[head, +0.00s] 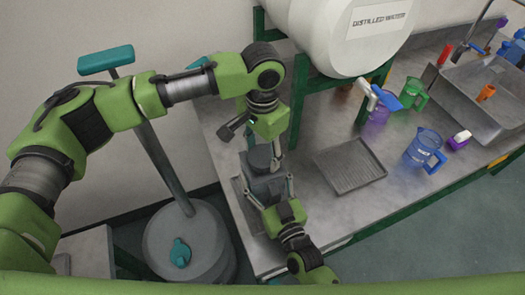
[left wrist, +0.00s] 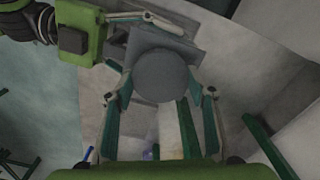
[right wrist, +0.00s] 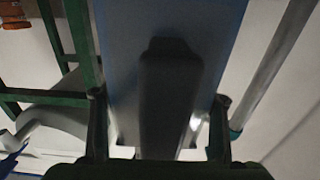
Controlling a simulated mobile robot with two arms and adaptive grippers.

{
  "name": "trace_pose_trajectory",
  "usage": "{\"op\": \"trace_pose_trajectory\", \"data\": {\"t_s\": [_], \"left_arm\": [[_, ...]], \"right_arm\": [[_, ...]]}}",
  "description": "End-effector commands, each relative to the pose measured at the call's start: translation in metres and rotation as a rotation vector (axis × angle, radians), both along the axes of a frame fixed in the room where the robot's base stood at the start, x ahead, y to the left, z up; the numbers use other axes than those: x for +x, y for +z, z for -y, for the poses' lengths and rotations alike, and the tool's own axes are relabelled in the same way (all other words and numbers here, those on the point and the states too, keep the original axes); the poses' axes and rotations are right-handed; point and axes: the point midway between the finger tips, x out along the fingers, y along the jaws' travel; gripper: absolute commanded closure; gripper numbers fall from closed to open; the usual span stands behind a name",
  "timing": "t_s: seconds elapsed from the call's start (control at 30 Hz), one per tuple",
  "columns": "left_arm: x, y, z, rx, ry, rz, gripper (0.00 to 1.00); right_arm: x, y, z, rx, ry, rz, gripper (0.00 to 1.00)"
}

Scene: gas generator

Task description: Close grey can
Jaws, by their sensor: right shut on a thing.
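The grey can (head: 268,188) stands near the left end of the bench, with a dark grey round cap (head: 260,158) at its top. The cap also shows in the left wrist view (left wrist: 163,76). My left gripper (head: 273,152) reaches down over the cap, which lies between its spread fingers; firm contact is not clear. My right gripper (head: 272,193) comes from the front and is shut on the can. In the right wrist view, a dark upright part of the can (right wrist: 170,95) is between its fingers. My grippers partly hide the can.
A grey tray (head: 348,167) lies right of the can. Blue (head: 423,147) and green (head: 414,94) jugs and a sink (head: 480,100) are farther right. A white distilled water tank (head: 345,35) hangs over the bench. A grey drum (head: 187,245) stands on the floor left.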

Motion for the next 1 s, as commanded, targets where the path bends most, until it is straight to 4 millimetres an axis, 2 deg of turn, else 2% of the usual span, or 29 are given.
{"op": "trace_pose_trajectory", "data": {"t_s": [0.47,0.57,0.8,1.0], "left_arm": [[0.000,0.005,0.000,-0.001,0.000,0.001,0.32],[0.001,0.019,0.001,-0.002,0.000,0.002,0.32],[0.001,0.069,0.000,-0.001,0.000,0.004,0.32],[0.001,0.104,0.001,-0.001,0.000,0.001,0.32]], "right_arm": [[0.000,0.000,0.000,0.000,0.000,-0.001,0.94],[0.000,0.000,0.000,0.000,0.000,-0.001,0.94],[0.000,0.000,0.000,0.000,0.000,-0.001,0.94],[0.000,0.000,0.000,0.000,0.000,-0.001,0.94]]}}
